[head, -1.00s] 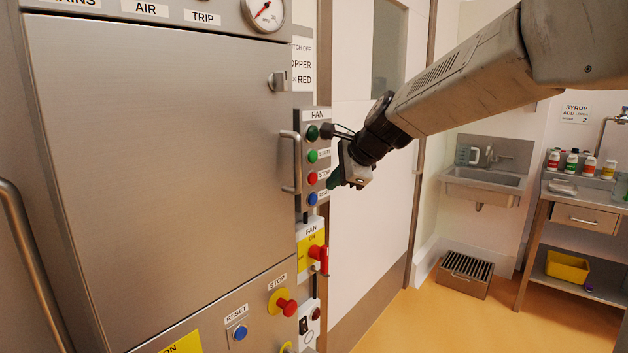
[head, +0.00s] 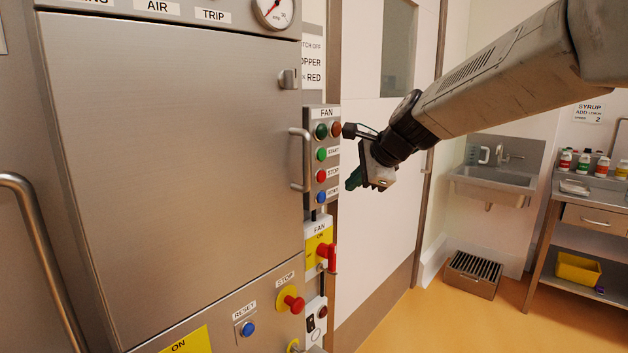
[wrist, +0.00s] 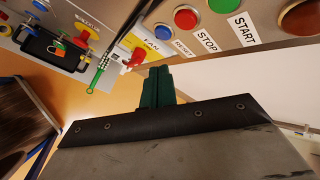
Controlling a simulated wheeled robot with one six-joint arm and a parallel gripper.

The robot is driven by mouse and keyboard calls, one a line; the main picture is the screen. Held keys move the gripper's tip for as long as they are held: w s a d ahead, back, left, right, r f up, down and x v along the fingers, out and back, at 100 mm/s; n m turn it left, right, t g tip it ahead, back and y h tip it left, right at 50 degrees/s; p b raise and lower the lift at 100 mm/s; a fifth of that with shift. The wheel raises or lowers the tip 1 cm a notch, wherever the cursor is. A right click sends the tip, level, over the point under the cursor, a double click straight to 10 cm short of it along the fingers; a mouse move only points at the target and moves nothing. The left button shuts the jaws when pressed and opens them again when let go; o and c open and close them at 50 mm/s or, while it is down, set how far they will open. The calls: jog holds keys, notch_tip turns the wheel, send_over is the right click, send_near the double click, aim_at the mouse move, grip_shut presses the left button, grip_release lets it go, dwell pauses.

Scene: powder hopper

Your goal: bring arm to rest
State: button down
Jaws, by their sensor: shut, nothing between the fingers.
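My gripper (head: 354,180) is in front of the right side of the steel cabinet, just right of the fan button panel (head: 321,155). Its green fingers (wrist: 157,88) are together in the wrist view, with nothing between them. A gap shows between the fingers and the panel in the head view. My grey arm reaches in from the upper right. The fan panel carries a green start button (head: 321,154), a red stop button (head: 321,176) and a blue reset button (head: 321,197).
The cabinet door (head: 170,160) has a vertical handle (head: 300,160). Below the panel are a red switch handle (head: 328,256) and a red stop button (head: 293,303). Open floor lies between.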

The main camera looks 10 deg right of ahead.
jog(key=s+f+n+g+h, duration=0.1)
jog(key=s+n, duration=0.5)
jog(key=s, duration=0.6)
jog(key=s+d+f+n+g+h, duration=0.1)
jog(key=s+f+n+g, duration=0.2)
jog(key=s, duration=0.9)
jog(key=s+d+f+n+g+h, duration=0.1)
jog(key=s+f+n+g, duration=0.2)
jog(key=s+f+n, duration=0.3)
jog(key=s+n, duration=0.3)
jog(key=s, duration=0.3)
jog(key=shift+s+f+n+h, duration=0.15)
jog(key=shift+f+n+h, duration=0.15)
jog(key=shift+n, duration=0.1)
